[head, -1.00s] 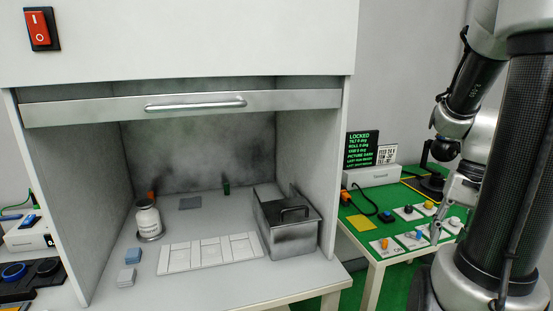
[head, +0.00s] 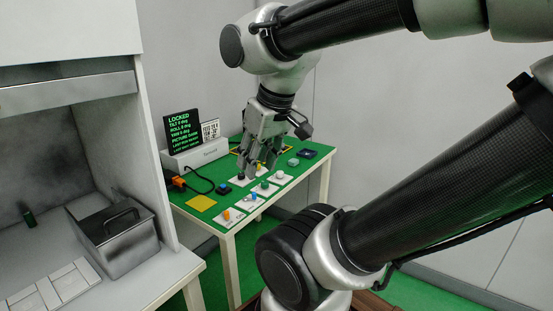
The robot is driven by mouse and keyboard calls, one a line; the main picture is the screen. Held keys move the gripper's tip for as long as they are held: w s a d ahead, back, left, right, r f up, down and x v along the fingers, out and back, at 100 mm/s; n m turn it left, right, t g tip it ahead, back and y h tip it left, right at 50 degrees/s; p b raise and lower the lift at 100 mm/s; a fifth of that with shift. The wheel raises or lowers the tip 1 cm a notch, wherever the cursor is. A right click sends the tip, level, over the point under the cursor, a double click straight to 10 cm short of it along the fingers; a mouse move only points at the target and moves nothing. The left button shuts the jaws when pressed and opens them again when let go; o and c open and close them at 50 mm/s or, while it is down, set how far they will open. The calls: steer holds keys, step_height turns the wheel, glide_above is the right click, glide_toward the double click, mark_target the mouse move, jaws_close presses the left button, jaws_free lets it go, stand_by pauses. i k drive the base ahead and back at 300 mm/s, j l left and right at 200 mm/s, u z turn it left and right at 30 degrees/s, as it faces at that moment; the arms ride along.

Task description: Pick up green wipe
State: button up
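I cannot make out a green wipe for certain in the head view. The green tabletop (head: 228,218) holds small white cards with coloured knobs, one of them green (head: 265,185). A flat yellow square (head: 200,202) lies near the table's left edge. My gripper (head: 258,171) points down above the back middle of this table. Its fingers look spread, with nothing visible between them. It hides part of the tabletop and some cards behind it. Whether the fingertips touch anything is unclear.
A grey hood with a metal bin (head: 118,245) stands at left, with a small dark green object (head: 29,218) inside. A display (head: 182,130) reading LOCKED stands on a white box (head: 195,154) at the table's back left. A blue button (head: 222,188) and cables lie nearby. My arm covers the right side.

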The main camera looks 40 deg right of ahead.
mark_target(293, 162)
steer(key=z, duration=1.3)
